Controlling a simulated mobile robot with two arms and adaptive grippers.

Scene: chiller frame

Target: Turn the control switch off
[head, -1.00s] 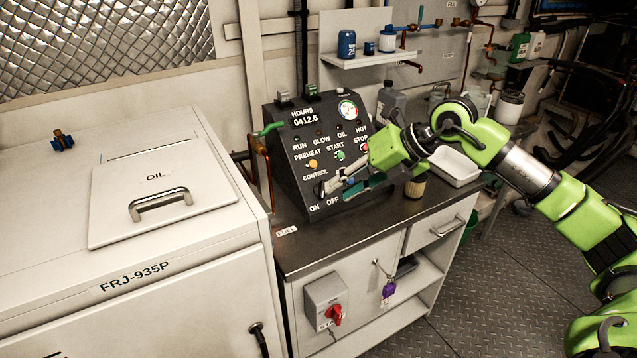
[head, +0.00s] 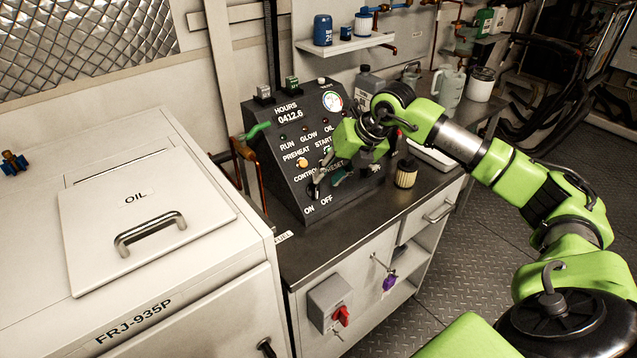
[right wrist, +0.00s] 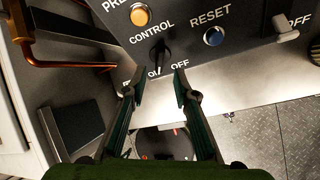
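The control switch (right wrist: 160,56) is a dark lever on the black sloped panel, between the CONTROL label and the ON and OFF labels. Its lower end points down and slightly left, toward the partly hidden ON. In the head view the switch (head: 314,191) shows small at the panel's lower left. My right gripper (right wrist: 155,88) is open, with one fingertip on each side just below the lever; I cannot tell whether either touches it. In the head view the right gripper (head: 326,174) is in front of the panel and hides part of it. My left gripper is not in view.
The orange preheat button (right wrist: 140,15) and blue reset button (right wrist: 213,37) are near the switch. A copper pipe (head: 243,149) runs at the panel's left. The counter's front (head: 318,253) is clear.

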